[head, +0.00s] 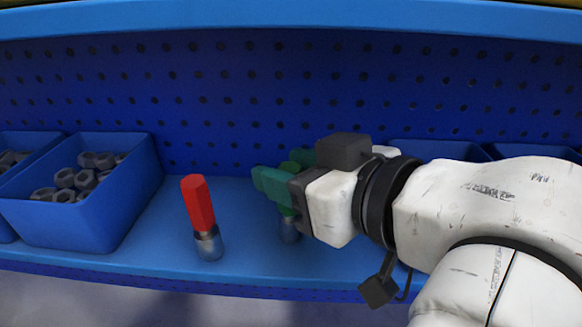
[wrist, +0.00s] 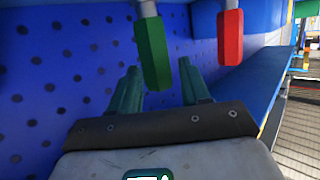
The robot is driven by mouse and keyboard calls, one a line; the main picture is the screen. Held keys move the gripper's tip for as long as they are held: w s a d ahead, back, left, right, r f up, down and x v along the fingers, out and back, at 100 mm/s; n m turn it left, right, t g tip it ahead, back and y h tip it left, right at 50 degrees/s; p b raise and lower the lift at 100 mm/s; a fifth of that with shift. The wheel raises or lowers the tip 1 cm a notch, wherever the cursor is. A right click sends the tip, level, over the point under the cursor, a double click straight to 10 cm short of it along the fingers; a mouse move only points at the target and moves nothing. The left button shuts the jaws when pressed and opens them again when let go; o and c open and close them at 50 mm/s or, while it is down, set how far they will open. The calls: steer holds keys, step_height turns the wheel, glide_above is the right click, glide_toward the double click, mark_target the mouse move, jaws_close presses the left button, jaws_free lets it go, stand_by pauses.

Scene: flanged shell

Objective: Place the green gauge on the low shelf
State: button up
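The green gauge (wrist: 152,52) has a six-sided green handle and a metal end. In the wrist view it appears between the two teal fingers of my gripper (wrist: 159,66), with a finger on each side and gaps showing, so the gripper looks open around it. In the head view my gripper (head: 279,170) hides most of the gauge; its metal lower end (head: 290,232) shows below the fingers, and it stands upright on the blue shelf (head: 150,248). Whether a finger touches it, I cannot tell.
A red-handled gauge (head: 198,203) stands upright to the left; it also shows in the wrist view (wrist: 230,38). A blue bin (head: 100,218) of nuts is further left. More blue bins are partly hidden behind my arm. A perforated blue panel (head: 215,95) closes the back.

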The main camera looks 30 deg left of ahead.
steer(key=shift+o, duration=0.8)
steer(key=shift+r, duration=0.15)
steer(key=b+v, duration=0.9)
steer(key=v, duration=0.3)
steer(key=shift+s, duration=0.1)
